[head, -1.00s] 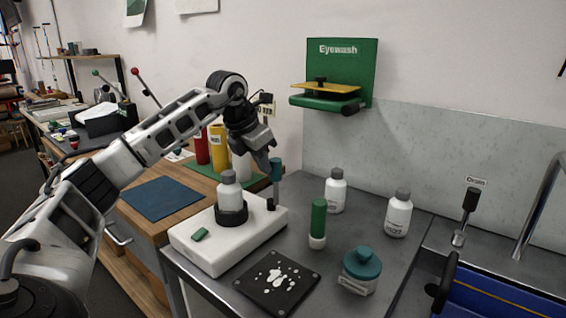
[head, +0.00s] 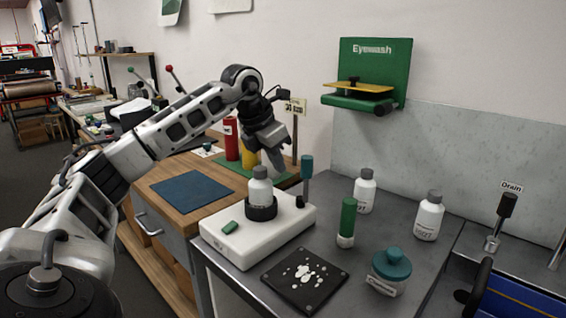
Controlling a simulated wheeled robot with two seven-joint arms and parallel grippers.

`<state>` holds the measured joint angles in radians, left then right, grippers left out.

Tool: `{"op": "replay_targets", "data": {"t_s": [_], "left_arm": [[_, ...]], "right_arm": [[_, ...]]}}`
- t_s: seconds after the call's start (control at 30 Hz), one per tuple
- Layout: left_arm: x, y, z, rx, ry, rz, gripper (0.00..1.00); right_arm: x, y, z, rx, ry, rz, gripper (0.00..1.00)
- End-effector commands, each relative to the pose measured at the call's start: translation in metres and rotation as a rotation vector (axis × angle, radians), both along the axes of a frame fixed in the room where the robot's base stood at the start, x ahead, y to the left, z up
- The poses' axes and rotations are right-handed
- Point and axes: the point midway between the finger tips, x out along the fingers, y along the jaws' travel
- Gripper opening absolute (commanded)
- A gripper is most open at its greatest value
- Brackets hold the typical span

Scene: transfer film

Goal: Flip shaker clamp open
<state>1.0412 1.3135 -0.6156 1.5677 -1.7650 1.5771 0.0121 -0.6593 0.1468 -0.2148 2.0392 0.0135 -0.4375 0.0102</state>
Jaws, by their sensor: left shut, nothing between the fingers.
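The shaker (head: 265,238) is a white box on the grey bench with a green button on its top. A white bottle with a grey cap (head: 261,188) stands upright in its black ring holder (head: 261,209). The clamp lever, with a teal grip (head: 307,167), stands upright at the shaker's back right corner. My left gripper (head: 281,172) is shut and empty. It points down, just left of the lever in the picture and above and behind the bottle, with a visible gap to the lever. My right gripper is not in view.
A green-capped tube (head: 347,222), two white bottles (head: 364,191) (head: 428,217) and a teal-lidded jar (head: 389,270) stand right of the shaker. A black plate with white spots (head: 304,279) lies in front. A blue mat (head: 192,194) lies on the wooden bench.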

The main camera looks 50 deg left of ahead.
Motion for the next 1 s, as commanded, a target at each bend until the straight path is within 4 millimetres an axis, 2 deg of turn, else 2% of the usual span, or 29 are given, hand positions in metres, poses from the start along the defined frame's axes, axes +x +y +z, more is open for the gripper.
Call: {"op": "replay_targets", "data": {"t_s": [0.03, 0.1, 0.3, 0.4, 0.6, 1.0], "left_arm": [[0.000, -0.001, 0.020, -0.003, -0.016, -0.002, 0.00], [-0.004, 0.000, 0.037, -0.003, -0.014, -0.002, 0.00], [-0.014, 0.001, 0.074, -0.003, -0.009, -0.003, 0.00], [-0.017, 0.002, 0.085, -0.002, -0.006, -0.003, 0.00], [-0.020, 0.002, 0.092, -0.002, -0.002, -0.002, 0.00], [-0.020, 0.002, 0.092, -0.002, -0.002, -0.002, 0.00]], "right_arm": [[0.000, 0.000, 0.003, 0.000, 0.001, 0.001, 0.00], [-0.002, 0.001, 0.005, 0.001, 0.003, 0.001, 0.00], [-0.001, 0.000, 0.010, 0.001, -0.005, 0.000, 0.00], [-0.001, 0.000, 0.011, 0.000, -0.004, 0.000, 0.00], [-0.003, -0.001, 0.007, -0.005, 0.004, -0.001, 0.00], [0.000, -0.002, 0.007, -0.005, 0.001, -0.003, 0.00]]}}
